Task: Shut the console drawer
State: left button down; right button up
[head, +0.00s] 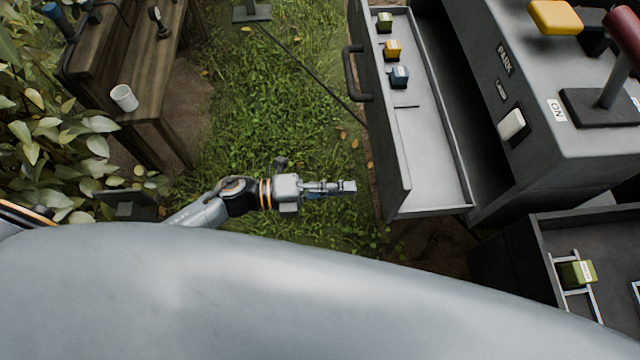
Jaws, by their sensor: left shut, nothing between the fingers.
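The console drawer (434,170) is pulled out from the grey console (560,150) on the right. Its front panel faces left and carries a dark bar handle (354,75). Inside the drawer lie a green block (384,22), a yellow block (392,49) and a blue block (400,77). My left gripper (350,187) is shut and empty. It points right, a short gap to the left of the drawer front's near end, touching nothing that I can see. My right gripper is not in view.
A wooden bench (150,105) with a white cup (124,97) stands at the upper left beside leafy plants (50,120). Grass (260,110) lies open between bench and drawer. A dark tray (545,240) with a green block (578,273) is at the lower right.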

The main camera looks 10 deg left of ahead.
aim_at(387, 185)
pick_arm(q)
jog(key=p+x, duration=0.1)
jog(key=x, duration=0.5)
jog(key=shift+d, duration=0.15)
jog(key=shift+d, duration=0.1)
jog(key=b+x, duration=0.3)
jog(key=x, duration=1.5)
jog(key=shift+w+d+f, duration=0.15)
jog(key=shift+d+f, duration=0.05)
jog(key=shift+w+d, duration=0.15)
jog(key=shift+d, duration=0.35)
jog(key=shift+r, duration=0.2)
jog(key=shift+r, duration=0.15)
